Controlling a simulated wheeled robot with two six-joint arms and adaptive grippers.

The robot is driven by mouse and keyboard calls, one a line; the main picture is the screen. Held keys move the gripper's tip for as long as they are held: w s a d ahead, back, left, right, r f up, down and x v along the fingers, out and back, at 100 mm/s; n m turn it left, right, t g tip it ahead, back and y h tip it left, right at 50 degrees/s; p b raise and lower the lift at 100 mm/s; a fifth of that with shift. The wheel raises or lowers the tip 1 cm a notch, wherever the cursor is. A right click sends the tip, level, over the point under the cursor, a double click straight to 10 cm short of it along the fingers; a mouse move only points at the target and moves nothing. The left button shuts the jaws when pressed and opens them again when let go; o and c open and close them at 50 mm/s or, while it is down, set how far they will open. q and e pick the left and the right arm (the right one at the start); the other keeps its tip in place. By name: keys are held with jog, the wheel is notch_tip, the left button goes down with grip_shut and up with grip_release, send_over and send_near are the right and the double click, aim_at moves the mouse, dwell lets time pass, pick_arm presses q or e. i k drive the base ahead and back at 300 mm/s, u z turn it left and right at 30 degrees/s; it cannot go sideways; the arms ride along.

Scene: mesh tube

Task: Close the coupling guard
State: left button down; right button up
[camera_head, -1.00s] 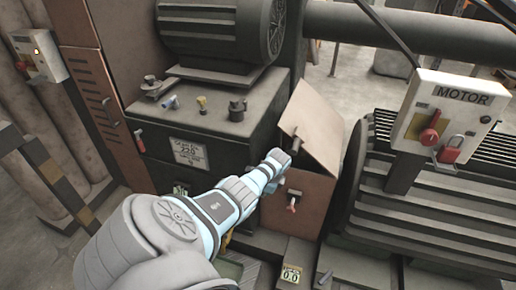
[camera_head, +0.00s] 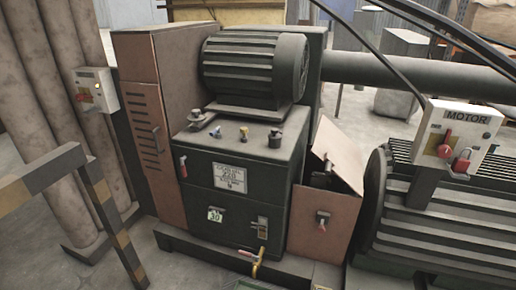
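The coupling guard (camera_head: 312,238) is a reddish-brown box between the dark green cabinet and the large ribbed motor. Its lid (camera_head: 340,152) is raised and tilted, leaving a dark gap over the box in which some dark parts show. Neither of my grippers is in view.
The green cabinet (camera_head: 268,190) carries a smaller motor (camera_head: 252,66) and several small fittings on top. A yellow pipe valve (camera_head: 258,262) is low at its front. A MOTOR switch box (camera_head: 452,136) with a red padlock stands right. A striped railing (camera_head: 105,215) is at left.

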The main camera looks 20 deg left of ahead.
aim_at(340, 155)
jog(key=z, duration=0.85)
jog(key=i, duration=1.6)
jog(key=u, duration=0.9)
